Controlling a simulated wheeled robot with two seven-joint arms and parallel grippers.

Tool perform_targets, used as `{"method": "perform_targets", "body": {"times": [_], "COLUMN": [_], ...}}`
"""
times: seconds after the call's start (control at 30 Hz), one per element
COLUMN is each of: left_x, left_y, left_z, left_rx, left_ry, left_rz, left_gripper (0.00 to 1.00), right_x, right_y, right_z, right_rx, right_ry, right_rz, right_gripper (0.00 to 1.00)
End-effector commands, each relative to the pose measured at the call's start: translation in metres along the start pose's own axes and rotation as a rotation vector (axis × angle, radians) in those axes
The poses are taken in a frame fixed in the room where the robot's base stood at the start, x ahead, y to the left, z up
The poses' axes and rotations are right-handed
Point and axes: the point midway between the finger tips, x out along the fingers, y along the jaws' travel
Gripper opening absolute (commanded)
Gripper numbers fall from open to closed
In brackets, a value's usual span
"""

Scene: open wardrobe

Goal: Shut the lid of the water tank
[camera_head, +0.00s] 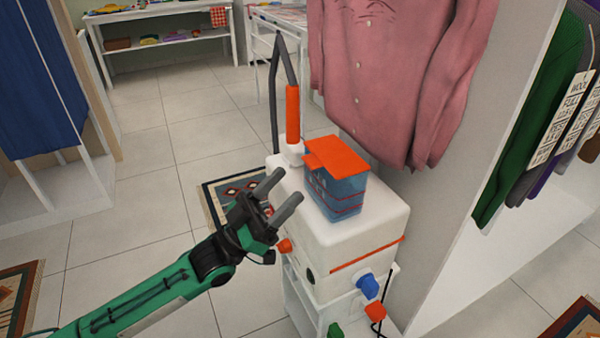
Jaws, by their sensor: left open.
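The water tank (340,198) is a translucent blue box standing on top of a white steamer-like unit (361,228). Its orange lid (337,157) lies over the top of the tank and looks close to flat. I cannot tell whether the lid is fully down. My left gripper (289,185) is open and empty, just left of the tank and apart from it. Its two dark grey fingers point up and right toward the tank's left side. My right gripper is not in view.
A post with an orange grip (293,113) and a dark hose rises behind the tank. A pink shirt (392,70) hangs close behind it. A white wardrobe panel (480,150) stands at the right. Tiled floor (130,215) is open at the left.

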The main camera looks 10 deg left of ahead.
Motion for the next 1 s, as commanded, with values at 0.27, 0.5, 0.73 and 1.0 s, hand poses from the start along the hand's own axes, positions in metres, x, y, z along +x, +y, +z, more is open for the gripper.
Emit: {"method": "perform_targets", "body": {"times": [0.27, 0.5, 0.73, 1.0], "left_x": [-0.057, -0.076, -0.077, -0.077], "left_y": [0.0, 0.0, 0.0, 0.0], "left_z": [0.0, -0.001, -0.002, -0.002], "left_rx": [0.0, -0.001, -0.001, -0.001], "left_ry": [-0.001, 0.003, 0.004, 0.004], "left_rz": [-0.001, 0.0, 0.001, 0.0], "left_gripper": [0.58, 0.58, 0.58, 0.58], "right_x": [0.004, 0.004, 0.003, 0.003], "right_y": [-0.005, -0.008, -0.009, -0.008], "right_z": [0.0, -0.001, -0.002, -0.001], "right_rx": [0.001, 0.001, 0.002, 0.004], "right_ry": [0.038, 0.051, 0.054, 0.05], "right_rz": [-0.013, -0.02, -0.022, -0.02], "right_gripper": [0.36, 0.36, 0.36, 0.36]}}
